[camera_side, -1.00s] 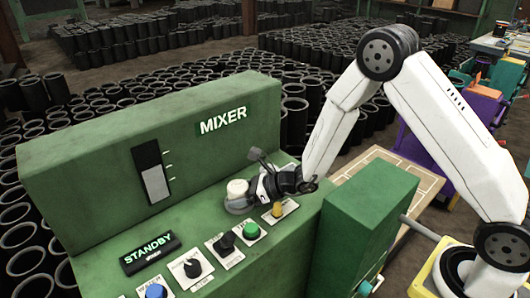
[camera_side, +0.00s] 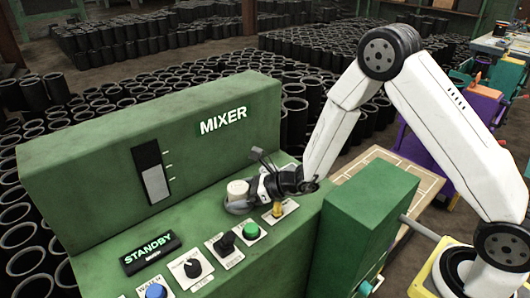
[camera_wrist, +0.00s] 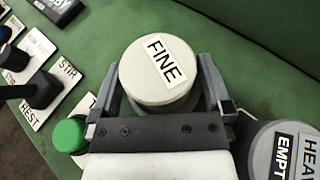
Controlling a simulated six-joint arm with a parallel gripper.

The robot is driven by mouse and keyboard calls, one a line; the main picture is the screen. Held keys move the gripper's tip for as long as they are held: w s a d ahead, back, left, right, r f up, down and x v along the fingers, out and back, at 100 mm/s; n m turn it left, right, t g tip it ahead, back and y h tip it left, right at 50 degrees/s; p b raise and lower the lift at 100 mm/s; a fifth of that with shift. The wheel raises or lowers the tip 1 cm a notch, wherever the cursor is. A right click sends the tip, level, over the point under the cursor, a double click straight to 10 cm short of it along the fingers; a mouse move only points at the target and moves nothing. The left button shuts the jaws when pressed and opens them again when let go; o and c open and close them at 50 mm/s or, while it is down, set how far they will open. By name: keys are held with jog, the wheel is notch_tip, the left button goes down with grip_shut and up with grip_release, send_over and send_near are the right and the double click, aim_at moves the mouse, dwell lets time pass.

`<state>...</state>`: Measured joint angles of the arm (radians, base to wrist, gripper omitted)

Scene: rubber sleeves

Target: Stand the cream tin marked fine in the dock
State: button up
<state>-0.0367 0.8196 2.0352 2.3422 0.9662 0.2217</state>
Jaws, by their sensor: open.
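The cream tin marked FINE (camera_side: 238,190) stands upright on the green mixer console, and its lid with the label fills the middle of the wrist view (camera_wrist: 160,72). A grey round shape (camera_side: 238,208) shows at its foot in the side view; I cannot tell whether it is the dock or a finger. My gripper (camera_wrist: 160,85) is open, with one finger on each side of the tin. It also shows in the side view (camera_side: 250,193), reaching in from the right. Small gaps seem to show beside the tin; contact is unclear.
A grey lid labelled HEAV and EMPT (camera_wrist: 280,150) is close on the right in the wrist view. The MIXER panel (camera_side: 150,130) rises behind.

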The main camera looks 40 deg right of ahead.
jog(key=v, duration=1.1)
jog(key=shift+s+d+r, duration=0.1)
jog(key=shift+s+d, duration=0.15)
jog(key=shift+s, duration=0.05)
